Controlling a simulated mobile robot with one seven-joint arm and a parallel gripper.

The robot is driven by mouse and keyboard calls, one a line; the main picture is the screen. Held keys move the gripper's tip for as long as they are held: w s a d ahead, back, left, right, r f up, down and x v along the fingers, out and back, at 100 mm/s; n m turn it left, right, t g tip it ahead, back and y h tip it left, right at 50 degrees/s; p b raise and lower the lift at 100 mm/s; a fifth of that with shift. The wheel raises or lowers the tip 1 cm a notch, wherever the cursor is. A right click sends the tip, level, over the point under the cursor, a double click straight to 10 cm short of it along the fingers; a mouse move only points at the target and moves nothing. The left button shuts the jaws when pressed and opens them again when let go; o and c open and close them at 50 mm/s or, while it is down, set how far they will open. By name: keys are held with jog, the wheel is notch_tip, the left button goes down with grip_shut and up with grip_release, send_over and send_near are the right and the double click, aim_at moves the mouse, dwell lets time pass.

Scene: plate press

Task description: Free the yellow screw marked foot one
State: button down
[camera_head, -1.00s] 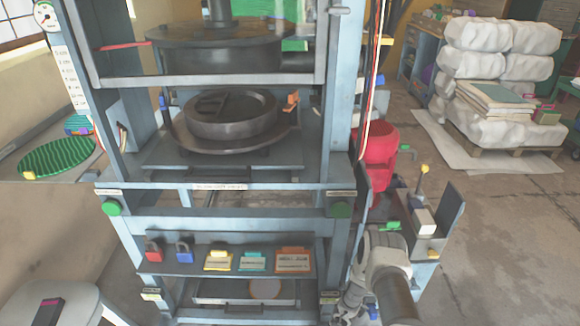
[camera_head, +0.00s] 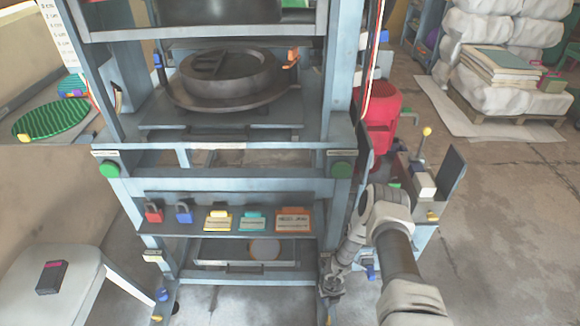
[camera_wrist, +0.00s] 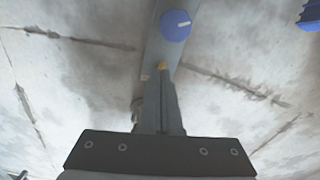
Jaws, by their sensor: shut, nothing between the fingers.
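In the wrist view a small yellow piece (camera_wrist: 161,66), perhaps the yellow screw, shows just past my fingertips on a grey press leg (camera_wrist: 170,50). A round blue knob (camera_wrist: 175,25) with a white mark is beyond it on the same leg. My gripper (camera_wrist: 163,80) is shut and empty, its fingers pointing along the leg; I cannot tell if they touch the yellow piece. In the head view my gripper (camera_head: 329,292) is low by the press's front right leg. Another yellow piece (camera_head: 157,318) and a blue knob (camera_head: 162,294) are at the front left leg. No foot marking is readable.
The press frame (camera_head: 235,187) carries a shelf with padlocks and tags (camera_head: 235,220). A white stool (camera_head: 60,285) is at left.

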jog(key=f+n+b, duration=0.3)
jog(key=f+n, duration=0.1)
jog(key=shift+a+f+b, duration=0.1)
jog(key=shift+a+b, duration=0.2)
jog(key=shift+a, duration=0.05)
jog(key=shift+w+f, duration=0.1)
jog(key=shift+f, duration=1.15)
jog(key=shift+s+d+p, duration=0.25)
jog(key=shift+s+p, duration=0.25)
jog(key=shift+p, duration=0.45)
jog(key=shift+s+a+f+b, duration=0.1)
jog(key=shift+s+b, duration=0.05)
jog(key=shift+b, duration=0.35)
jog(key=shift+s+a, duration=0.15)
jog(key=shift+s, duration=0.1)
